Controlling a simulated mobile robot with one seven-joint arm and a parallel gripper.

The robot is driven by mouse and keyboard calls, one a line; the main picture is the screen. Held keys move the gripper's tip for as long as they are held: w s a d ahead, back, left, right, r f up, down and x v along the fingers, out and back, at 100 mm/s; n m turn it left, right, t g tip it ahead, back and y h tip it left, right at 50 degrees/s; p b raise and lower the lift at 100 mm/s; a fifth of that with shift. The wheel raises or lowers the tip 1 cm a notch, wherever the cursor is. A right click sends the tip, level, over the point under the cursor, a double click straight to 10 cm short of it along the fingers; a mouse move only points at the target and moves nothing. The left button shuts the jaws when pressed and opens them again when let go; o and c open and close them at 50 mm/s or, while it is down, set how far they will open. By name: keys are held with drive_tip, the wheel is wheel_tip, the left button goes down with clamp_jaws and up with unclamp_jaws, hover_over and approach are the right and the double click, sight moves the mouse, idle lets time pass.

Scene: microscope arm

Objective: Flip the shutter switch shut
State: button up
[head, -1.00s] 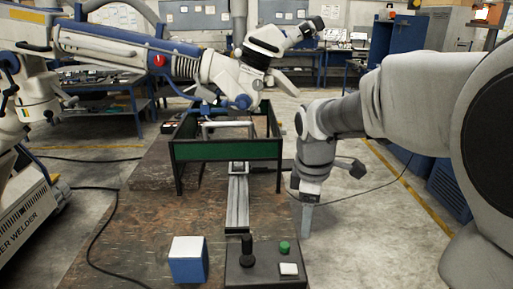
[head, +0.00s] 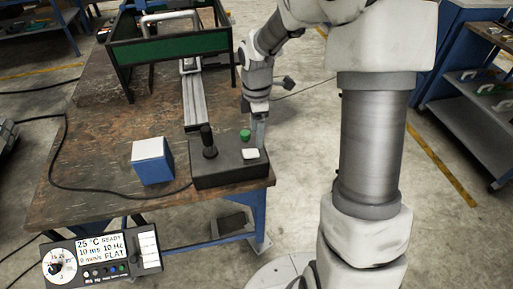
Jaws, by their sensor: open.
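A dark control box (head: 225,175) sits at the front right corner of the brown table. It carries a black joystick (head: 208,141), a green button (head: 245,135) and a white tilted rocker or plate (head: 250,154). No label marks any of them as the shutter switch, so I cannot tell which it is. My gripper (head: 260,140) points down at the box's right rear, close behind and right of the white piece. It looks empty; the gap between its fingers is not clear, and I cannot tell whether it touches the box.
A blue and white cube (head: 152,161) stands left of the box. A metal rail (head: 195,100) runs back to a green-panelled frame (head: 165,50). A panel with dial, display and coloured buttons (head: 103,258) is at lower left. A black cable crosses the brown table (head: 90,150).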

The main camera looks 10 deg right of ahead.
sight(256, 152)
wheel_tip(256, 152, down, 7)
drive_tip(key=shift+r+b, duration=0.1)
drive_tip(key=shift+b, duration=0.2)
clamp_jaws()
idle(0.3)
